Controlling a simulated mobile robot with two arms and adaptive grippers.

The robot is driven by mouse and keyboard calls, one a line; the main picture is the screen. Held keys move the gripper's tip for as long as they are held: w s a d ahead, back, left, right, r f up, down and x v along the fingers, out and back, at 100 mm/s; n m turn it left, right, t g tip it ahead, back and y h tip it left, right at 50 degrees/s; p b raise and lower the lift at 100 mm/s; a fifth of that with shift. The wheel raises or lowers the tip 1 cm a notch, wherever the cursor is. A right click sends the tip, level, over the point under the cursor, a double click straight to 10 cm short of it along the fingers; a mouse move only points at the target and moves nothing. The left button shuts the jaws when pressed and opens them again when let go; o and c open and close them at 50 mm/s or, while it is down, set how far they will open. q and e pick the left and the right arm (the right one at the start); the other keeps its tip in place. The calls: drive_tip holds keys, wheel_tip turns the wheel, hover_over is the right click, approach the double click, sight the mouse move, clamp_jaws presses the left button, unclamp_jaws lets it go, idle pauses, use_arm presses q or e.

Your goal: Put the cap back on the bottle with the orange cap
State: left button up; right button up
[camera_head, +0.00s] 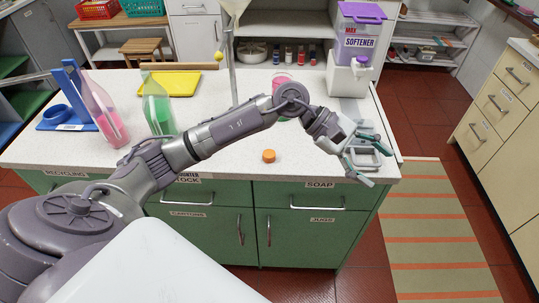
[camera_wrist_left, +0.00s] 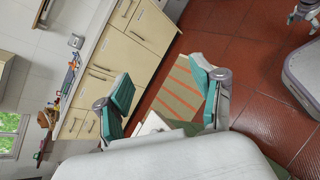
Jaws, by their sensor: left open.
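A small orange cap (camera_head: 269,156) lies on the white speckled counter (camera_head: 225,165), near its front edge. My left gripper (camera_head: 376,166) is open and empty at the counter's right front corner, right of the cap and apart from it. Its teal fingers stand wide apart in the left wrist view (camera_wrist_left: 161,80), with nothing between them. A clear bottle with pink liquid (camera_head: 108,122) and one with green liquid (camera_head: 158,110) stand at the counter's left. Another pink container (camera_head: 282,80) stands behind my left arm, partly hidden. I cannot tell which one the cap fits.
A blue stand (camera_head: 73,88) and a yellow tray (camera_head: 172,84) are at the counter's back left. A softener jug with purple lid (camera_head: 357,48) stands on a white block at the back right.

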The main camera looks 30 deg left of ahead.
use_arm(q)
drive_tip(key=w+a+f+m+y, duration=0.2)
drive_tip(key=a+f+m+y, duration=0.15)
drive_tip(key=a+y, duration=0.6)
wheel_tip(320, 180, up, 4)
drive_tip(key=m+g+y, duration=0.1)
drive_tip(key=g+y, duration=0.1)
drive_tip(key=y, duration=0.2)
hover_over(269, 153)
drive_tip(key=shift+f+h, duration=0.2)
drive_tip(key=shift+h, duration=0.05)
wheel_tip(269, 153, down, 9)
drive_tip(key=shift+r+p, duration=0.15)
drive_tip(key=shift+p, duration=0.75)
